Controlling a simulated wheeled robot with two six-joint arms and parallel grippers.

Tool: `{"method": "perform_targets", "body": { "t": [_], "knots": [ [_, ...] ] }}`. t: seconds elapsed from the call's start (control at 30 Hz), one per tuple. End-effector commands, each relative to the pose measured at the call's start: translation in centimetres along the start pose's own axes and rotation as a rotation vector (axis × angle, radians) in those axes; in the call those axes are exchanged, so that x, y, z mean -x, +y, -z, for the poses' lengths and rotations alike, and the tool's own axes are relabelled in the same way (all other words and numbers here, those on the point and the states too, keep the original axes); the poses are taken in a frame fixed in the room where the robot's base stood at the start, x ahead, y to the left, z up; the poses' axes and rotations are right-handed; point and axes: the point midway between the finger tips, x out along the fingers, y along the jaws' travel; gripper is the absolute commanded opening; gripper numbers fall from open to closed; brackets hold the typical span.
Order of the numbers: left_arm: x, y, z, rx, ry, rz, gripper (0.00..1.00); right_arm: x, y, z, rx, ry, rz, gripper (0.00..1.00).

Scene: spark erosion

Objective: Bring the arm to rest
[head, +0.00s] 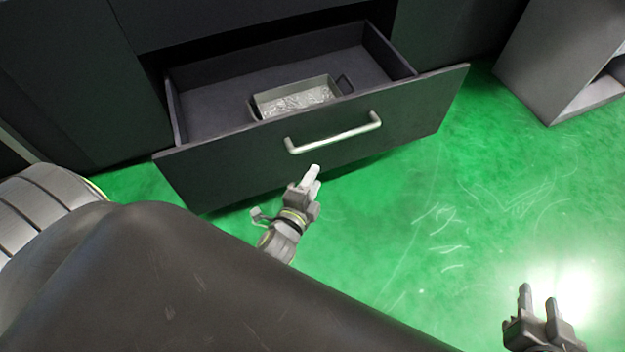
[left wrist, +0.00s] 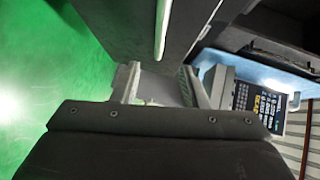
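My left gripper (head: 314,177) is in front of the open drawer (head: 400,125), just below its silver bar handle (head: 335,135). It does not hold the handle. In the left wrist view my left gripper (left wrist: 160,82) has its two fingers apart with nothing between them. The drawer front and a strip of the handle (left wrist: 161,28) show beyond the fingers. My right gripper (head: 539,298) is at the lower right over the green floor, its fingers apart and empty.
A grey handled tray (head: 328,88) with a shiny, rough inside sits in the drawer. Dark cabinet (head: 75,80) surrounds the drawer. A grey box-like unit (head: 555,60) stands at the upper right. Green floor (head: 440,230) is clear between. A keypad panel (left wrist: 262,105) shows in the left wrist view.

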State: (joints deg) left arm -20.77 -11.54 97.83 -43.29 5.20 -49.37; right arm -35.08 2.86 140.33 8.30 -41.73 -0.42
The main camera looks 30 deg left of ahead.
Motion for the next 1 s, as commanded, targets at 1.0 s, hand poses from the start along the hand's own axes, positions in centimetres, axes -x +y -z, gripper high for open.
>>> {"method": "perform_targets", "body": {
  "t": [1.0],
  "knots": [
    [5.9,-7.4,-8.3,0.863,-0.224,-0.048,0.4,0.0,0.0,0.0,0.0,-0.001,0.0,0.36]
  ]
}}
